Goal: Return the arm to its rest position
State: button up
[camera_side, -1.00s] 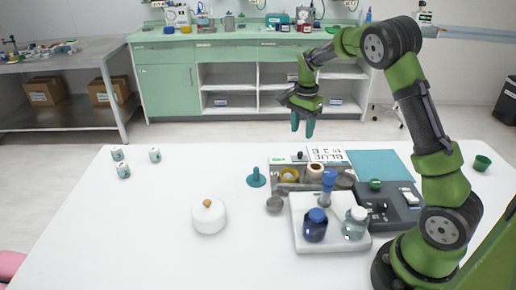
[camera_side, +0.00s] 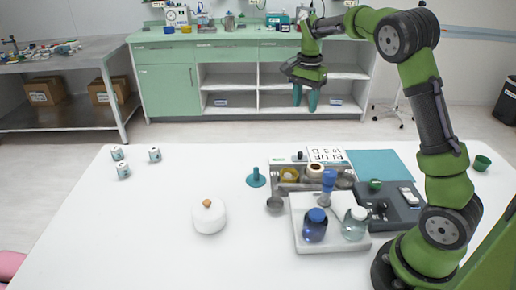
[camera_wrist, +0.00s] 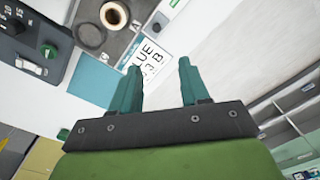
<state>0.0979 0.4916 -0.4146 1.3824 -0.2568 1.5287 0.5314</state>
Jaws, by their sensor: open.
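My green arm carries my gripper (camera_side: 305,97), which hangs in the air above and beyond the far side of the white table (camera_side: 130,225). Its two teal fingers point down and stand apart with nothing between them. In the wrist view my gripper (camera_wrist: 157,82) is also open and empty, with bare floor and a printed letter card (camera_wrist: 148,58) showing past the fingers. It touches nothing in either view.
Below stand a metal tray (camera_side: 291,186), a white tray (camera_side: 335,243) with a blue jar (camera_side: 315,226) and a clear jar (camera_side: 355,224), and a dark grey device (camera_side: 402,213). A white lidded pot (camera_side: 208,217) stands left. The table's left part is mostly clear.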

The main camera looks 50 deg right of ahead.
jog(key=s+a+r+n+t+y, duration=0.1)
jog(key=s+a+r+n+t, duration=0.1)
jog(key=s+a+n, duration=0.4)
jog(key=s+a+r+n+t+y, duration=0.1)
jog(key=s+a+r+n+t, duration=0.2)
jog(key=s+a, duration=1.1)
jog(key=a+n+t, duration=0.1)
jog(key=n+t, duration=0.1)
jog(key=n, duration=0.2)
jog(key=shift+s, duration=0.2)
jog(key=shift+a+r, duration=0.1)
dwell(0.4)
